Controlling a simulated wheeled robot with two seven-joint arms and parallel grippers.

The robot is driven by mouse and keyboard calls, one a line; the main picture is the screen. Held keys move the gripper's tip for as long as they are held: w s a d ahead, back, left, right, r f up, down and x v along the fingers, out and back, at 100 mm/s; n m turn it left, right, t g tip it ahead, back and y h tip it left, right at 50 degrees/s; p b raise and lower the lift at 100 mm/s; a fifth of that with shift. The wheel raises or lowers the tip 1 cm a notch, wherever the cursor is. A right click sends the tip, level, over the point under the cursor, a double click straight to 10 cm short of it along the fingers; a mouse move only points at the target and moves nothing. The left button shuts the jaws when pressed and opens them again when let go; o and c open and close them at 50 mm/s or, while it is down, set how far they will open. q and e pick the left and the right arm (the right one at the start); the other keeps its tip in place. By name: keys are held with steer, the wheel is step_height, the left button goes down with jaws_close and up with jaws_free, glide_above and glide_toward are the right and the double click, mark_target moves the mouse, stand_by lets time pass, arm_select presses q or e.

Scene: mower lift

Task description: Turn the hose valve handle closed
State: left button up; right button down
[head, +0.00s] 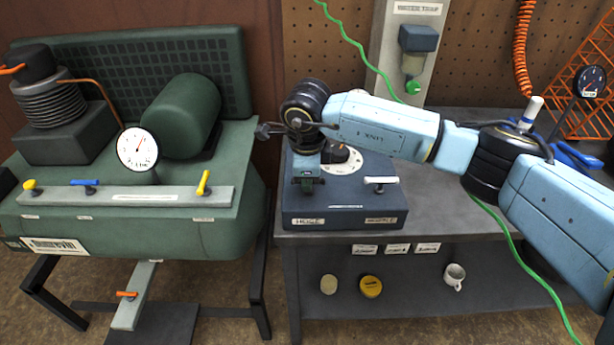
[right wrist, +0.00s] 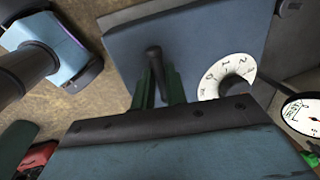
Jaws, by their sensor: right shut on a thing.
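The blue-grey valve box (head: 345,212) stands on the grey bench, with a label reading "HOSE" at its front left and another label at its front right. My right gripper (head: 305,182) reaches down over the box's left part, above the "HOSE" label. In the right wrist view its green fingers (right wrist: 158,82) are shut on a dark, round-ended handle (right wrist: 154,57), which appears to be the hose valve handle. The gripper hides this handle in the head view. A second handle, white (head: 381,181), lies crosswise on the box's right side. My left gripper is not in view.
A white dial with a dark knob (right wrist: 236,85) sits beside the held handle, partly behind my arm in the head view. A green compressor (head: 180,115) with a gauge (head: 138,148) stands left. The lower shelf (head: 410,285) holds a mug and small round items.

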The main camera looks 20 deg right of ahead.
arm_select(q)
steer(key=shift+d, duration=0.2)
arm_select(e)
steer(key=shift+w+r, duration=0.1)
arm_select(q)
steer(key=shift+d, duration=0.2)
arm_select(e)
steer(key=c, duration=1.4)
jaws_free()
steer(key=shift+c, duration=0.2)
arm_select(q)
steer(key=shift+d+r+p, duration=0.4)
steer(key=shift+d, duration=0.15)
arm_select(e)
step_height(320, 180, up, 13)
steer(key=s, duration=0.2)
steer(key=shift+s+a, duration=0.3)
steer(key=shift+a, duration=0.05)
